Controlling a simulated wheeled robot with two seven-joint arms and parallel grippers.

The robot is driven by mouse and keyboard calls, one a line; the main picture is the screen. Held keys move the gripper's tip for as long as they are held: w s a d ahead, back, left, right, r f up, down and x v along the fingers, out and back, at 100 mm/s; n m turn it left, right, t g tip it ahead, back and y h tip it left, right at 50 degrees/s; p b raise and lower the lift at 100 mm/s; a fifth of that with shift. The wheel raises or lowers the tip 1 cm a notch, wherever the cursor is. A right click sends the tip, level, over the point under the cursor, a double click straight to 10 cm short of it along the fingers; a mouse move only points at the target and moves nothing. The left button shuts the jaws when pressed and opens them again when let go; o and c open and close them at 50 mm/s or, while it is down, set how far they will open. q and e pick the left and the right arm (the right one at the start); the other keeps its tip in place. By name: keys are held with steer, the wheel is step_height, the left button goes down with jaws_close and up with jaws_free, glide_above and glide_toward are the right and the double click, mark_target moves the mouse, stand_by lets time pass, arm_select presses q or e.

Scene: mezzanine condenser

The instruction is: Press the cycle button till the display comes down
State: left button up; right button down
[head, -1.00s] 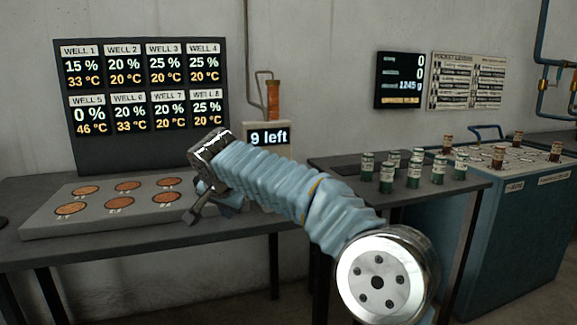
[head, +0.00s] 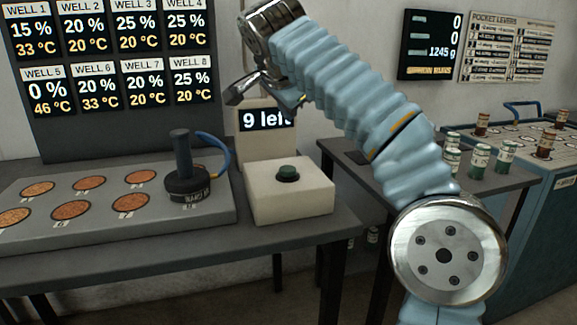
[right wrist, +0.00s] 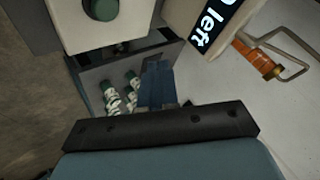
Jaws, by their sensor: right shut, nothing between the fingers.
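The cycle button (head: 288,174) is a dark green round cap on a cream box (head: 290,205) at the table's right end. It also shows at the top of the right wrist view (right wrist: 100,8). The display (head: 267,118) behind the box reads "9 left" and is partly seen in the right wrist view (right wrist: 213,22). My right gripper (head: 243,92) is shut and empty, in the air above and left of the button, apart from it. Its blue fingers show in the right wrist view (right wrist: 158,82). My left gripper is not in view.
A black-handled tool (head: 183,170) with a blue cable stands on the grey well plate (head: 110,232), left of the button box. A well readout board (head: 110,60) hangs behind. Several green-and-white jars (head: 480,160) stand on the right-hand table. An orange-topped pipe (right wrist: 258,62) is near the display.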

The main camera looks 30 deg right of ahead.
steer(key=shift+f, duration=0.1)
glide_above(288, 170)
step_height(288, 170, down, 6)
steer(key=shift+r, duration=0.1)
steer(key=shift+f+b, duration=0.75)
steer(key=shift+f, duration=0.1)
steer(key=shift+f+b, duration=0.6)
steer(key=shift+f, duration=0.05)
stand_by(1.0)
steer(key=shift+f+b, duration=0.35)
steer(key=shift+b, duration=0.1)
steer(key=shift+f+b, duration=0.6)
stand_by(0.5)
stand_by(0.3)
steer(key=shift+r+p, duration=0.9)
steer(key=shift+r, duration=0.15)
